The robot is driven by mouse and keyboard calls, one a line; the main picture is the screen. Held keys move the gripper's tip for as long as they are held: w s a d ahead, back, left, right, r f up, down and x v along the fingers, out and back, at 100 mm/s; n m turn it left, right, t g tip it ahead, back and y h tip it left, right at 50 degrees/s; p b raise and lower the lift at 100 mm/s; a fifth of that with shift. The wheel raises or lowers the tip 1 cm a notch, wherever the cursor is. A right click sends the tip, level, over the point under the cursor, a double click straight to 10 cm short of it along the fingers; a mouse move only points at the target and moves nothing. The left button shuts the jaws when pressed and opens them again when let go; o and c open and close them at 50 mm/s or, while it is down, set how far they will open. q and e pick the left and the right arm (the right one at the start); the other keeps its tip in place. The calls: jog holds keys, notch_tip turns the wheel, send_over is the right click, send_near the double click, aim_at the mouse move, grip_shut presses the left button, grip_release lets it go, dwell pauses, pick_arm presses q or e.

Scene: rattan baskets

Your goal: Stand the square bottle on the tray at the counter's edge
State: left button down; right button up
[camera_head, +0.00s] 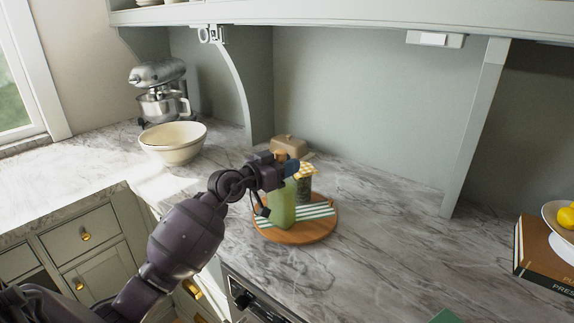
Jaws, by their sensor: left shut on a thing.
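The square bottle (282,207) is translucent green and looks upright. It is over the round wooden tray (318,235), in front of the other things there. I cannot tell whether its base touches the tray. My left gripper (272,190) is shut on the bottle from the left, near its upper part. The gripper hides the bottle's top left side. A striped cloth (316,211) lies on the tray. My right gripper is not in view.
A jar with a yellow checked lid (306,171) stands close behind the bottle. A brown wooden-looking item (289,146) is farther back. A cream bowl (172,143) and a stand mixer (158,90) stand at left. The counter right of the tray is clear up to a book (543,252).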

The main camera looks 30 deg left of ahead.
pick_arm(q)
jog(key=c, duration=0.8)
grip_release()
jog(key=shift+f, duration=0.1)
jog(key=p+v, duration=0.1)
jog(key=v, duration=1.1)
